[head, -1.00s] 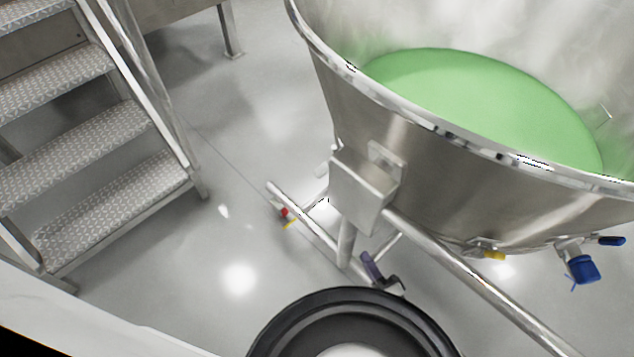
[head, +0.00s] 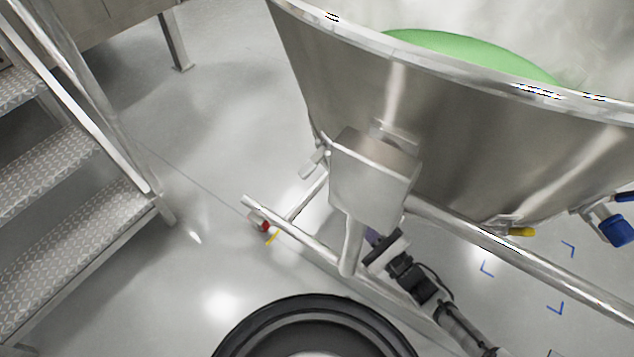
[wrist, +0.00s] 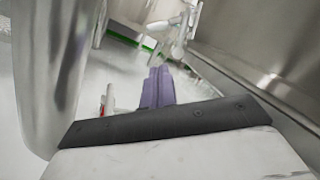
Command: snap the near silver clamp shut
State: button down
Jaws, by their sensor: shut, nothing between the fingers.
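My gripper (head: 375,237) is low beside the steel vessel, just right of its support post, partly hidden by the frame. Its purple fingers (wrist: 157,88) are shut and empty in the wrist view. A small silver lever-like piece (head: 313,163) sticks out left of the vessel's bracket box; I cannot tell whether it is the near clamp or how it stands. Silver fittings (wrist: 180,28) show blurred beyond the fingertips in the wrist view, apart from them as far as I can tell.
The large steel vessel (head: 460,140) holds green material. Its tubular frame (head: 320,247) has a red-and-yellow caster (head: 262,222). A yellow-handled fitting (head: 520,231) and a blue valve (head: 615,230) sit under the vessel. Metal steps (head: 80,200) stand left, with clear floor between.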

jog(key=b, duration=0.8)
send_near(313, 163)
jog(key=w+a+f, duration=0.2)
jog(key=w+a, duration=0.2)
jog(key=w, duration=0.2)
jog(key=shift+a+f, duration=0.35)
jog(key=shift+a, duration=0.05)
